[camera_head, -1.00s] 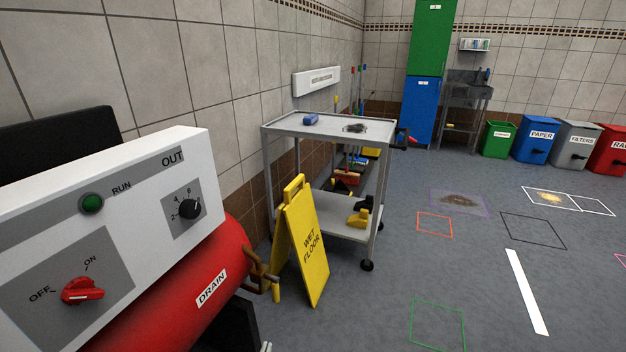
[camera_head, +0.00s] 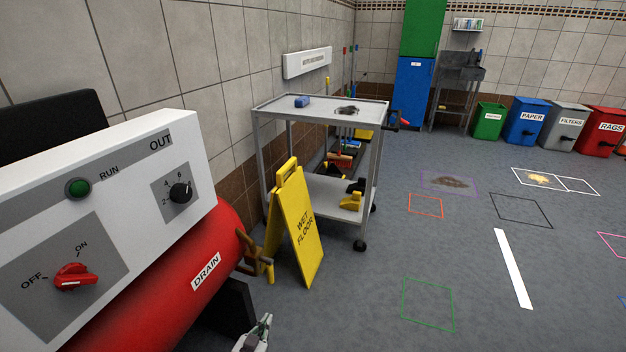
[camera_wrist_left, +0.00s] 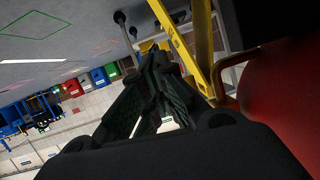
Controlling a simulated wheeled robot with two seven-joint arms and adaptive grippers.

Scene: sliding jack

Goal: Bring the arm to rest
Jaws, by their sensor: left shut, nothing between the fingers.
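My left gripper (camera_head: 265,320) shows at the bottom edge of the head view, below the red tank. In the left wrist view its dark fingers (camera_wrist_left: 152,85) are shut with nothing between them. The red tank (camera_head: 190,275) with a DRAIN label and the white control panel (camera_head: 120,215) stand to the left of it. In the wrist view the tank (camera_wrist_left: 285,100) is close on the right. The gripper appears apart from the tank. My right gripper is not in view.
A yellow wet floor sign (camera_head: 302,235) stands just beyond the gripper, also in the wrist view (camera_wrist_left: 203,45). A grey cart (camera_head: 320,112) stands behind it. Open floor with painted outlines (camera_head: 428,304) lies to the right. Several bins (camera_head: 533,118) line the back.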

